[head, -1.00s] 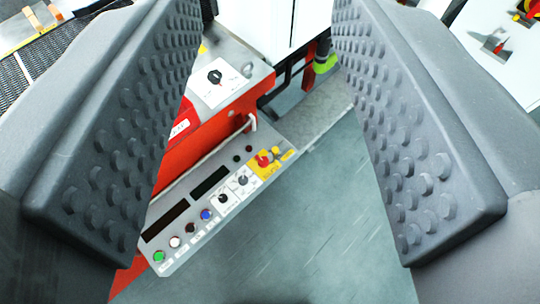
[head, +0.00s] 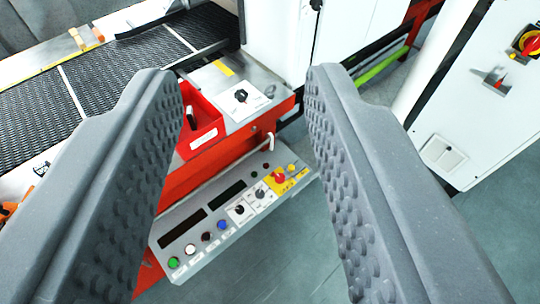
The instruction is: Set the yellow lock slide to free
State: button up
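My gripper (head: 245,82) is open and empty, its two grey studded fingers in the foreground on either side of a control panel (head: 215,248). The panel, past the fingers, has a red knob (head: 278,175) on a yellow plate (head: 290,187), with a small yellow part (head: 291,168) beside it. On the white cabinet (head: 450,115) at the right, a red rotary switch (head: 530,43) sits on a yellow plate with a small yellow part (head: 513,55) at its left. I cannot tell which yellow part is the lock slide, nor its setting.
The black mesh belt (head: 135,62) runs across the upper left. A red bin (head: 200,118) and a plate with a black knob (head: 241,96) sit above the panel. The cabinet has a metal handle (head: 494,80). Open grey floor (head: 300,255) lies between panel and cabinet.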

aim_at(291, 170)
jog(key=u, duration=0.25)
jog(key=i, duration=1.15)
jog(key=z, duration=0.25)
